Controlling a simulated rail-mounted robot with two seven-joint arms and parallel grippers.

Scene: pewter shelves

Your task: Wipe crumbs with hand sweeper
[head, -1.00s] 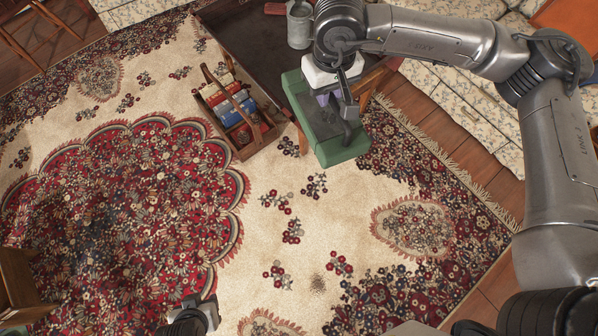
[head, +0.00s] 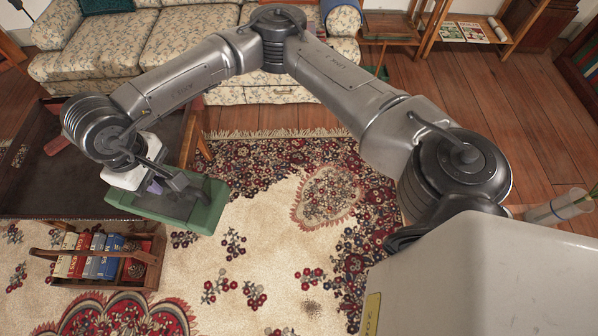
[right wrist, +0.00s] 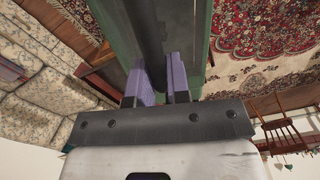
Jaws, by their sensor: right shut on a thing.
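The hand sweeper (head: 214,200) is a green box with a dark grey top. It is in my right gripper (head: 163,184), at the left of the head view, by the dark table's corner and above the rug. In the right wrist view the two purple finger pads (right wrist: 163,84) close on the sweeper's dark middle part (right wrist: 150,30). A small brownish speckled patch, apparently the crumbs (head: 312,305), lies on the cream part of the rug near the bottom, to the right of and apart from the sweeper. My left gripper is out of view.
The dark table (head: 40,185) is at the left. A wooden book carrier (head: 150,258) with books stands beside it on the rug. A floral sofa (head: 205,40) runs along the back. The rug (head: 275,225) between carrier and crumbs is open.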

